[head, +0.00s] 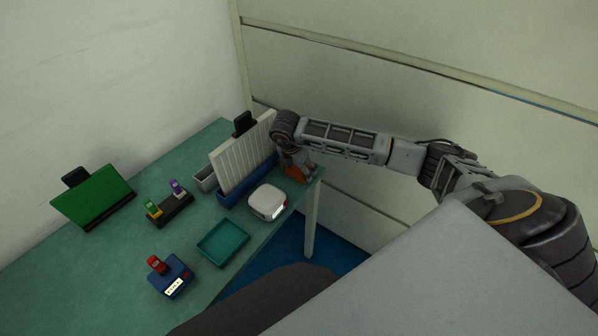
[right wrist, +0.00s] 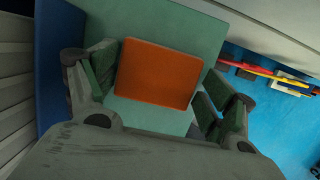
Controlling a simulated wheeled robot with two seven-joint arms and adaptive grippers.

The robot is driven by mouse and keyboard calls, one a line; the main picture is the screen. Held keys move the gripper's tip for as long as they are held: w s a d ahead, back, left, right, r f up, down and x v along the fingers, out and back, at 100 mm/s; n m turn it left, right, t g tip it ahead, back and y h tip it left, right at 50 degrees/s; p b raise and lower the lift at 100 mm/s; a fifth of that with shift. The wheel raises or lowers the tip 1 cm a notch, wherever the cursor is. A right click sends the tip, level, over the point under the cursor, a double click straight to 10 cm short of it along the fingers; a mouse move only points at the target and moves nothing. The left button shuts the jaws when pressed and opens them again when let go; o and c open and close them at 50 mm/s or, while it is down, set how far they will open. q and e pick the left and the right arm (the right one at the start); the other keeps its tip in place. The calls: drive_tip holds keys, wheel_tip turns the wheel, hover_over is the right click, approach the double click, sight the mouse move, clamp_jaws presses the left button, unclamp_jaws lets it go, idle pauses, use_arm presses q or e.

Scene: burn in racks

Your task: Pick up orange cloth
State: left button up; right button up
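The orange cloth (head: 296,173) lies at the right end of the green table, partly hidden by my right gripper in the head view. In the right wrist view the cloth (right wrist: 158,74) is a flat orange rectangle on the green surface. My right gripper (right wrist: 158,92) is open above it, with one finger on each side of the cloth. In the head view my right gripper (head: 301,172) points down over the cloth. Whether the fingers touch the cloth, I cannot tell. My left gripper is not in view.
A white ribbed panel in a blue rack (head: 234,196) stands close beside my right gripper. A white rounded device (head: 267,202), a teal tray (head: 223,241), a blue device (head: 171,278) and a green panel (head: 94,198) are on the table (head: 120,262). The wall stands close behind.

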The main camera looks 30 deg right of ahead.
sight(298, 170)
drive_tip(key=c, duration=0.4)
drive_tip(key=shift+o, duration=0.2)
drive_tip(key=shift+r, duration=0.15)
wheel_tip(298, 170, up, 10)
idle(0.4)
drive_tip(key=o, duration=0.4)
drive_tip(key=shift+c, duration=0.2)
drive_tip(key=c, duration=0.3)
drive_tip(key=shift+c, duration=0.2)
drive_tip(key=shift+f, duration=0.2)
